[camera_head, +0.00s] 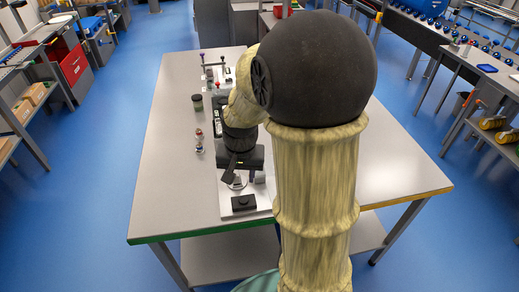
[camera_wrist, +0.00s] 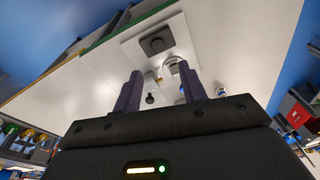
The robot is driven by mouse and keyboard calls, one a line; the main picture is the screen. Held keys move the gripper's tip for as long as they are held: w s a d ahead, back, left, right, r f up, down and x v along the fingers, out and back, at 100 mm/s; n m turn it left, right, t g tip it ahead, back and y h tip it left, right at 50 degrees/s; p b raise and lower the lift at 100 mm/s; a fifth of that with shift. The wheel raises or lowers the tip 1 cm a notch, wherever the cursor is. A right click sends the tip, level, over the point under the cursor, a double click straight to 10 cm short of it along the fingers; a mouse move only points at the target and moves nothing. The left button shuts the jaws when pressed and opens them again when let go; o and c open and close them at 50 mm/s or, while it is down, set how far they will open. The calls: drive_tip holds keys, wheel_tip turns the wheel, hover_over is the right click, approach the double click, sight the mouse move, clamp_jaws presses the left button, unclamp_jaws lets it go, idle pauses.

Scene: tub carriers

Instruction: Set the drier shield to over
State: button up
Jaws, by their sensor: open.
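My gripper (camera_head: 236,172) is open, pointing down over the near part of a white base plate (camera_head: 262,198) on the table. In the wrist view, the dark purple fingers of my gripper (camera_wrist: 160,82) stand apart. A black-tipped knob (camera_wrist: 150,98) shows between them, and a small shiny rounded fitting (camera_wrist: 172,66) sits by the right fingertip. I cannot tell whether either touches a finger. A black block with a round button (camera_head: 243,203) lies at the plate's near end; it also shows in the wrist view (camera_wrist: 157,42). I cannot tell which part is the drier shield; my arm hides much of the plate.
A dark-lidded jar (camera_head: 197,103) and a small figure-like item (camera_head: 199,141) stand left of the plate. A post-and-bar fixture (camera_head: 214,72) stands at the far end. Blue floor surrounds the table.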

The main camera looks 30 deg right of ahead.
drive_tip(key=w+d+r+m+g+p, duration=0.1)
drive_tip(key=w+d+r+m+p, duration=0.5)
drive_tip(key=w+d+r+m, duration=0.3)
drive_tip(key=w+d+m, duration=0.1)
drive_tip(key=d+m, duration=0.1)
drive_tip(key=shift+w+d+g+p, duration=0.2)
drive_tip(key=shift+d+g+p, duration=0.1)
drive_tip(key=shift+g+p, duration=0.1)
drive_tip(key=shift+w, duration=0.1)
drive_tip(key=shift+f, duration=0.15)
wheel_tip(320, 180, down, 17)
drive_tip(key=p, duration=0.4)
drive_tip(key=shift+f+p, duration=0.15)
drive_tip(key=shift+p, duration=0.25)
clamp_jaws()
